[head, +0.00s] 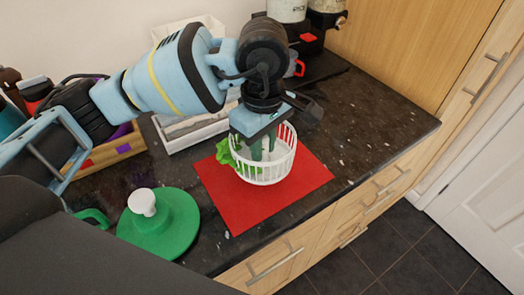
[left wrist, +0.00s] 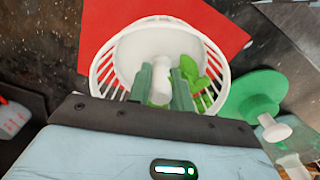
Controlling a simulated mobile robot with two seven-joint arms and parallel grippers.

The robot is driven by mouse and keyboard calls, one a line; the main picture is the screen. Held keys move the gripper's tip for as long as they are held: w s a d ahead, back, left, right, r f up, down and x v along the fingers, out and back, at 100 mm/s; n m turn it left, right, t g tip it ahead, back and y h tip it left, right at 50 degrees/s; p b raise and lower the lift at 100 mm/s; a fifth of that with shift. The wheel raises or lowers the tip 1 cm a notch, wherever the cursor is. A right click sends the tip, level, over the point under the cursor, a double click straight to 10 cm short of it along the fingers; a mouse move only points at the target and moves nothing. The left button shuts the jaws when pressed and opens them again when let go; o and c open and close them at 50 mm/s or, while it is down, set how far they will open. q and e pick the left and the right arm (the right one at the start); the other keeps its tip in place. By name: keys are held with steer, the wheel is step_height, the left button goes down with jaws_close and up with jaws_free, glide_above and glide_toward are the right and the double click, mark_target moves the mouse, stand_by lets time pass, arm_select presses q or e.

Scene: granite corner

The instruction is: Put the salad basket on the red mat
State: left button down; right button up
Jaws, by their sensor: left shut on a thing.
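The white slatted salad basket (head: 284,167) is over the red mat (head: 240,213) in the head view, roughly upright, with green leaves (head: 226,155) at its left side. My left gripper (head: 262,152) reaches down into it from above. In the left wrist view its green fingers are shut on the basket's white central post, inside the basket (left wrist: 145,45), with leaves beside the right finger. The red mat (left wrist: 215,18) shows behind the basket there. I cannot tell whether the basket's base touches the mat or hangs just above it. My right gripper is not in view.
A green lid (head: 180,228) with a white knob lies left of the mat. A white tray (head: 190,140) and a wooden box (head: 115,157) of items stand behind. Black appliances (head: 300,40) are at the back. The dark counter right of the mat is clear up to its edge.

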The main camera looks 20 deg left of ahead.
arm_select(q)
steer(key=shift+w, duration=0.1)
steer(key=shift+w+a, duration=0.2)
steer(key=shift+w, duration=0.1)
steer(key=shift+f, duration=1.75)
steer(key=shift+f, duration=0.15)
steer(key=c, duration=1.3)
jaws_free()
steer(key=shift+o, duration=0.2)
step_height(320, 180, up, 12)
steer(key=shift+r, duration=0.15)
steer(key=shift+s, duration=0.1)
